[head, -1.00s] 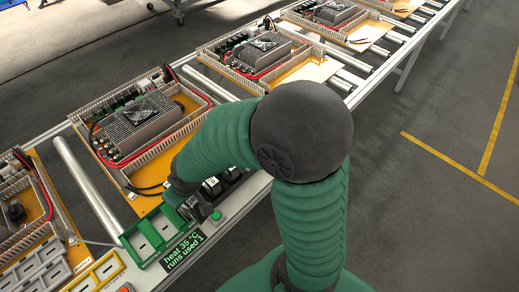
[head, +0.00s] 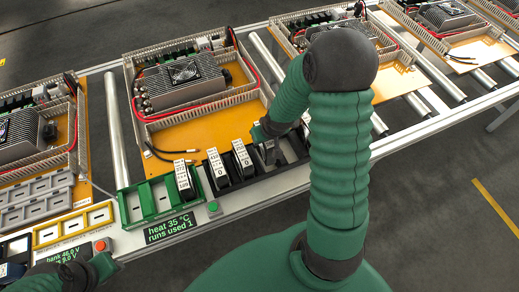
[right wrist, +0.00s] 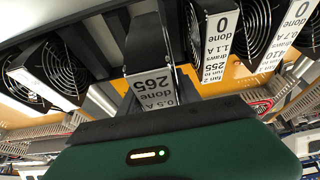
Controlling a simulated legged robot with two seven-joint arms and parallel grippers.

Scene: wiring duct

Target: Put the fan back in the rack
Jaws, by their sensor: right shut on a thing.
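My right gripper (right wrist: 150,75) is shut on a fan (right wrist: 152,92) whose white label reads "0.5 A done 265". In the head view this gripper (head: 268,140) is over the right part of the black rack (head: 293,150), with the held fan mostly hidden below it. I cannot tell how deep the fan sits in its slot. Two other fans, (head: 217,169) and (head: 242,158), stand in the rack to the left. Another fan (head: 183,180) stands in the right slot of the green holder (head: 133,207). My left gripper (head: 103,268) is low at the left; its jaws are unclear.
A display (head: 170,229) reads "heat 35 °C, runs used 1". A green button (head: 213,207) sits beside it. A yellow tray (head: 75,225) and grey trays (head: 35,198) lie left. Units on orange boards (head: 195,130) line the roller conveyor behind.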

